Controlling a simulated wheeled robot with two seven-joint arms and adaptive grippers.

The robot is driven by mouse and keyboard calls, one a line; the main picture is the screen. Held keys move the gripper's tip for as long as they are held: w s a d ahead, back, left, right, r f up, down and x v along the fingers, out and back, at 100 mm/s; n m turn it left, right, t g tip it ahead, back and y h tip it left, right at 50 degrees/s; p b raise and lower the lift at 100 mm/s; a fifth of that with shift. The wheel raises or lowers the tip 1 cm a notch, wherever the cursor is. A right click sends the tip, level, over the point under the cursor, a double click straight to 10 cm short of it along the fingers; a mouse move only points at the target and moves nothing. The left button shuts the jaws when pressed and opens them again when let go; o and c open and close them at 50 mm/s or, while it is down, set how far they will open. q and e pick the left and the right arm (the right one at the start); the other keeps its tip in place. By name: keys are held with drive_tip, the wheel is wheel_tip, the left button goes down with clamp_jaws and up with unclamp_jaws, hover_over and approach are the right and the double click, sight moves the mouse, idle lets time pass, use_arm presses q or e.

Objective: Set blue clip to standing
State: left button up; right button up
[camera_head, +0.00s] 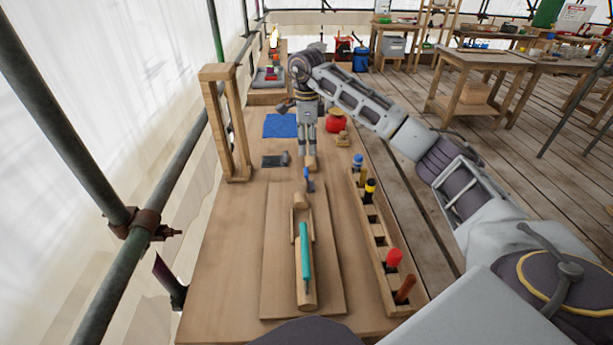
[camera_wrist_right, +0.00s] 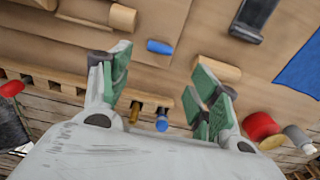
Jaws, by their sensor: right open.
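A small blue piece (camera_head: 308,180), which I take for the blue clip, is at the far end of the wooden board (camera_head: 275,260). In the right wrist view the blue piece (camera_wrist_right: 159,47) looks like a short cylinder lying on its side, beyond the fingertips and apart from them. My right gripper (camera_head: 308,150) points down just beyond it in the head view. In the right wrist view the right gripper (camera_wrist_right: 160,85) has its green-padded fingers spread, with nothing held between them. A wooden cylinder (camera_wrist_right: 215,68) is close to one finger. My left gripper is not in view.
A rack (camera_head: 380,250) with several coloured-top tools runs along the right. A teal pen (camera_head: 305,250) rests on a wooden part mid-board. A wooden frame (camera_head: 240,120) stands left. A blue mat (camera_head: 280,126), a dark grey item (camera_head: 270,161) and a red item (camera_head: 336,123) lie farther back.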

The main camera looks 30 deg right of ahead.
sight(307, 171)
drive_tip(key=shift+f, duration=6.8)
drive_tip(key=c, duration=1)
